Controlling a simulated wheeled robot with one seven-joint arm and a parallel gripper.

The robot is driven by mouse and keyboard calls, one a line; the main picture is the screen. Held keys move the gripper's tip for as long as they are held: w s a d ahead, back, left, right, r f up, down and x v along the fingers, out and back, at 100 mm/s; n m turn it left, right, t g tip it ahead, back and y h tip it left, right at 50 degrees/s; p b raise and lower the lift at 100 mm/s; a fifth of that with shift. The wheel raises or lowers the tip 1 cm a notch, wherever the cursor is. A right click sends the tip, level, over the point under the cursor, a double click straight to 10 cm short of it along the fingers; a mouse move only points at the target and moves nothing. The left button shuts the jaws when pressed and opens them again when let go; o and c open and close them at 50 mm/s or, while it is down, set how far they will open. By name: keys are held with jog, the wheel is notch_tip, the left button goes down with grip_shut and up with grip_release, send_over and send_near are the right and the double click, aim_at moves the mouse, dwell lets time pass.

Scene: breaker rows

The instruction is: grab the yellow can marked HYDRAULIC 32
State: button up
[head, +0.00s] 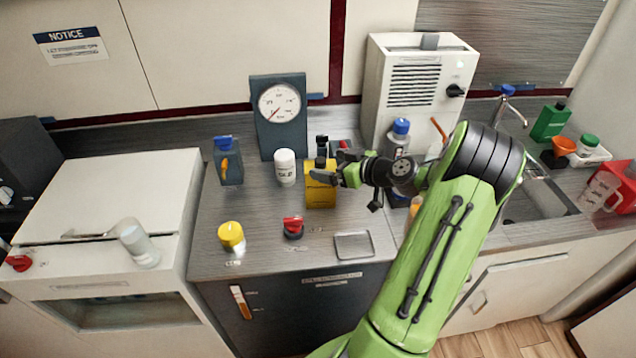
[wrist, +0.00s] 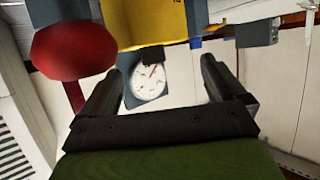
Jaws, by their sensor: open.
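The yellow can (head: 320,194) stands upright on the steel counter, with a dark cap on top. Its front label is too small to read. In the wrist view, which looks upside down, the yellow can (wrist: 150,22) shows at the top edge with its dark cap pointing down. My gripper (head: 345,170) is close by the can's upper right side in the head view and hides part of it. In the wrist view my gripper (wrist: 165,82) has its fingers spread, with nothing held between them. The can's body lies outside the fingers.
A gauge block (head: 280,118) stands behind the can, and a white bottle (head: 285,167) stands to its left. A blue-capped bottle (head: 397,140) is at the right. A red rounded thing (wrist: 72,52) is near in the wrist view. A small tray (head: 354,245) lies in front.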

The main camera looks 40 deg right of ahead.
aim_at(321, 163)
jog(key=x, duration=0.7)
jog(key=shift+w+a, duration=0.1)
